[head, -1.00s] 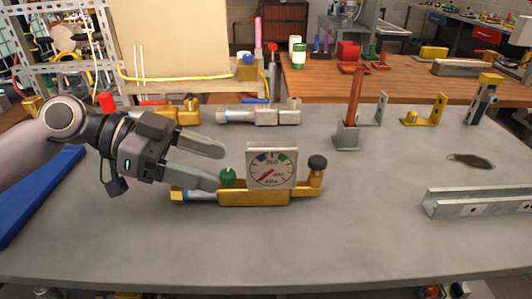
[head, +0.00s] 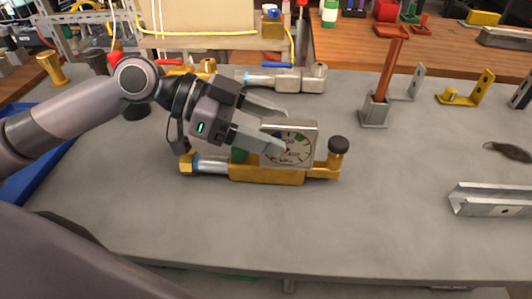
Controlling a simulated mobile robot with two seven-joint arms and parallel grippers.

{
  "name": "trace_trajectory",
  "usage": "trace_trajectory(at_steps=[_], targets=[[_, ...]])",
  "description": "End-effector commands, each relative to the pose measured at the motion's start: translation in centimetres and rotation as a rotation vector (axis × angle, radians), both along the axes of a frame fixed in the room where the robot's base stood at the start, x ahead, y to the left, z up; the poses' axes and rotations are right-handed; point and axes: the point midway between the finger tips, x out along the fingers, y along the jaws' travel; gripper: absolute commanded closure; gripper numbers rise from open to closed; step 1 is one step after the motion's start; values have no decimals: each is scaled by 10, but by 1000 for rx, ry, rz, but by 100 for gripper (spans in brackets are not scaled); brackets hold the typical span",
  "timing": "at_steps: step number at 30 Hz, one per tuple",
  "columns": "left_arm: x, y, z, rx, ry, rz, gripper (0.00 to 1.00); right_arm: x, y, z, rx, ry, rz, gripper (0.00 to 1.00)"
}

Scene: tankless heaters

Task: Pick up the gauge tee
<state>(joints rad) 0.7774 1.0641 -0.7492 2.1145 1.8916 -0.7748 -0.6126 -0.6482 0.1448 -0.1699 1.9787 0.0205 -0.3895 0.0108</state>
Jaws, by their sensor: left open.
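The gauge tee (head: 268,174) lies on the grey workbench, a brass body with a square-framed dial gauge (head: 293,151) standing on it, a black knob at its right end and a silver section at its left. My left gripper (head: 278,127) is open, coming in from the left. One finger passes in front of the dial face and the other is at the gauge's top left, behind it. The near finger hides part of the dial and of the green knob. I cannot tell whether either finger touches the gauge. My right gripper is not in view.
A silver fitting (head: 287,80) lies behind the gauge tee. A brown rod in a grey holder (head: 374,112) stands to the right. A metal channel (head: 490,200) lies at the right edge. The bench in front is clear.

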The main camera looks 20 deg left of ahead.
Motion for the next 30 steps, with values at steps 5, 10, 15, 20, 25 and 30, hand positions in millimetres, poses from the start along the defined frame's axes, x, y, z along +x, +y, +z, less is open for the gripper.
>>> trace_trajectory(at_steps=[5, 10, 15, 20, 25, 30], targets=[[4, -13, -5, -1, 0, 0, 34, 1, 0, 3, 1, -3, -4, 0], [4, -14, -6, 0, 1, 1, 34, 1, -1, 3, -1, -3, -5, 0], [4, -13, -6, 0, 1, 1, 63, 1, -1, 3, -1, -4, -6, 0], [4, -13, -6, 0, 1, 1, 100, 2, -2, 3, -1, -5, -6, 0], [4, -13, -6, 0, 0, 2, 100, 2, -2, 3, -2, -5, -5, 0], [4, -13, -6, 1, 0, 2, 100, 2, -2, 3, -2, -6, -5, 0]])
